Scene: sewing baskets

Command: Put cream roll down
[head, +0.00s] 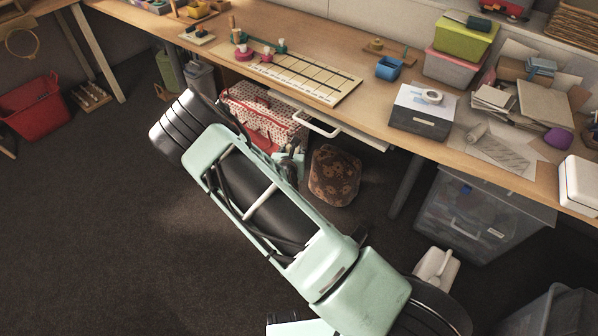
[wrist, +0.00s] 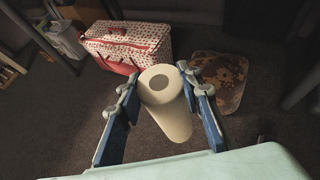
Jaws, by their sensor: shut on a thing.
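The cream roll (wrist: 172,113) is in the wrist view, a cylinder with a hole in the end that faces the camera. My gripper (wrist: 163,86) is shut on it, with one blue-grey finger on each side. The roll points away from the camera over the dark carpet, and I cannot tell how far its lower end is from the floor. In the head view my gripper (head: 289,161) is low in front of the desk, partly hidden by my arm. The roll cannot be made out there.
A spotted red-and-white bag (wrist: 130,45) and a brown patterned pouf (wrist: 219,80) stand beyond the roll. The desk (head: 375,83) with a pulled-out white drawer (head: 318,128) is above them. A clear bin (head: 475,215) stands right. Open carpet (head: 90,220) lies left.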

